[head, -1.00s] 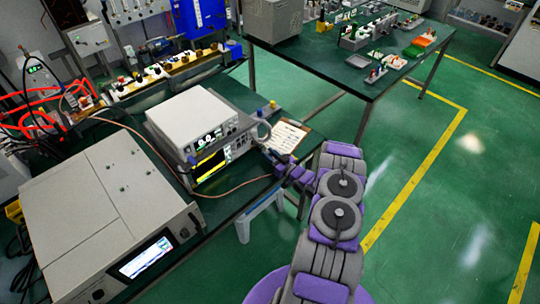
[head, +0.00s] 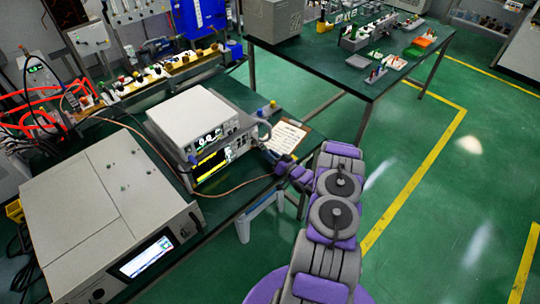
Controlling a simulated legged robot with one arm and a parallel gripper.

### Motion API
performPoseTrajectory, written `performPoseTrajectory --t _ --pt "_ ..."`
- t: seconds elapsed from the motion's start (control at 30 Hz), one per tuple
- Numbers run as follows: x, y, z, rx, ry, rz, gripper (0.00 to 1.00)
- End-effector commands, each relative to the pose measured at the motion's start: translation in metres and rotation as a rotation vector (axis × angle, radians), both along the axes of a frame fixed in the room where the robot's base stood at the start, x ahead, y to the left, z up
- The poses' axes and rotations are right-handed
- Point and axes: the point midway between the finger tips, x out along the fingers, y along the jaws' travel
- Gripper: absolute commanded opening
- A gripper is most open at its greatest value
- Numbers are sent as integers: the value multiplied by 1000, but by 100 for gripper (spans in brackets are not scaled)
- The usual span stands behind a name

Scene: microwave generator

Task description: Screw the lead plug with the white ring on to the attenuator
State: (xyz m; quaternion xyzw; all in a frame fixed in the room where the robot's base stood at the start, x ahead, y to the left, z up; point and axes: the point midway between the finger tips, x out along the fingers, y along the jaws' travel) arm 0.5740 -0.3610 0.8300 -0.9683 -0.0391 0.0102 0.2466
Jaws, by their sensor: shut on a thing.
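My gripper (head: 268,153) is at the right side of the stacked bench instruments, low by their front corner. It is small and dark here. A thin copper-coloured lead (head: 235,190) runs along the bench front and rises to my gripper, which is shut on its end, the lead plug. The plug and its white ring are too small and hidden by the fingers to make out. I cannot make out the attenuator clearly, nor whether the plug touches it.
A white instrument (head: 192,117) sits on one with a lit yellow screen (head: 212,164). A large grey unit (head: 105,215) fills the left front. A clipboard (head: 288,138) lies right of my gripper. A blue-white stool (head: 262,215) stands below the bench edge. Green floor is free at right.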

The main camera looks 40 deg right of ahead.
Motion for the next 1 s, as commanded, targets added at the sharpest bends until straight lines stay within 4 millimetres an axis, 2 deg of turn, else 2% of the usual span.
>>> performPoseTrajectory --t 0.07,0.1,0.33,0.67,0.87,1.0 --pt "-1 -3 0 -1 0 -6 0" --pt "-1 -3 0 -2 0 -6 31" --pt "-1 -1 0 -2 0 -4 53" --pt "-5 0 1 -4 0 -3 53" --pt "-33 -4 2 -2 1 -6 53" --pt "-65 -7 1 0 2 -7 53"
